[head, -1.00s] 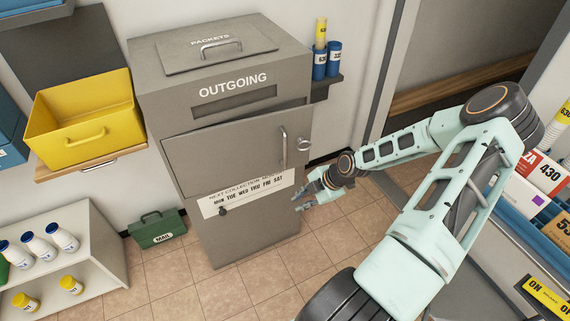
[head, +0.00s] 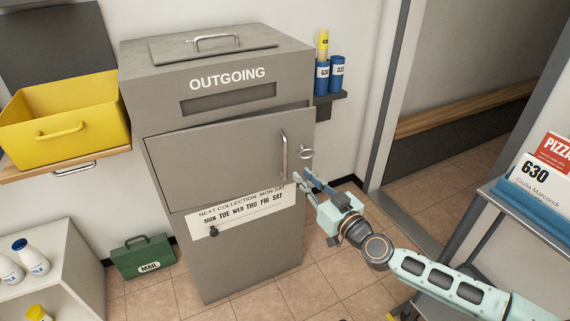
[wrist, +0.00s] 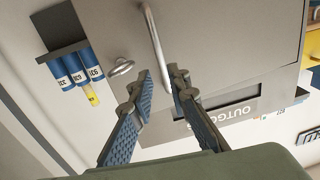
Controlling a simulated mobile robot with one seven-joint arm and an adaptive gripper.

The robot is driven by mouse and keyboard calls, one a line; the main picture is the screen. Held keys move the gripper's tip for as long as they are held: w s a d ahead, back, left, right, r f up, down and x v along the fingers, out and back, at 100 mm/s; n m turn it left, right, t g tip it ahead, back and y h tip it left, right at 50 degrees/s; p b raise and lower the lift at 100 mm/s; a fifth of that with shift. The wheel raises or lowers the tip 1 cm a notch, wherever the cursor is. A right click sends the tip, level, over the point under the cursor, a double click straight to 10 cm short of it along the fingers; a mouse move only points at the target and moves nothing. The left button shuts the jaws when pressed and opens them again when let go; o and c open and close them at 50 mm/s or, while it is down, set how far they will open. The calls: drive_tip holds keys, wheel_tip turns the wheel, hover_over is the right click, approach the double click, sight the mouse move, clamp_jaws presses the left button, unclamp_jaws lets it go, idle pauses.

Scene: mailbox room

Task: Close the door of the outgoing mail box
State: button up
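The grey outgoing mail box (head: 240,245) stands against the wall. Its front door (head: 215,160) looks slightly ajar, with a dark gap along the top edge towards the right. A vertical bar handle (head: 284,158) is near the door's right edge. My gripper (head: 309,180) is at the box's right front, below and right of the handle. The wrist view shows the box upside down. There my gripper (wrist: 160,78) is open and empty, its fingertips near the end of the handle (wrist: 155,35); contact cannot be told.
A small shelf (head: 328,106) with blue and yellow tubes is on the wall right of the box. A yellow bin (head: 60,115) is at the left and a green mail case (head: 143,257) stands on the floor. A rack with mail (head: 540,200) is at the right.

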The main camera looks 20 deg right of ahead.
sight(286, 160)
drive_tip(key=w, duration=0.3)
drive_tip(key=w+a, duration=0.1)
drive_tip(key=w, duration=0.6)
drive_tip(key=shift+w+a, duration=0.1)
drive_tip(key=shift+a, duration=0.05)
clamp_jaws()
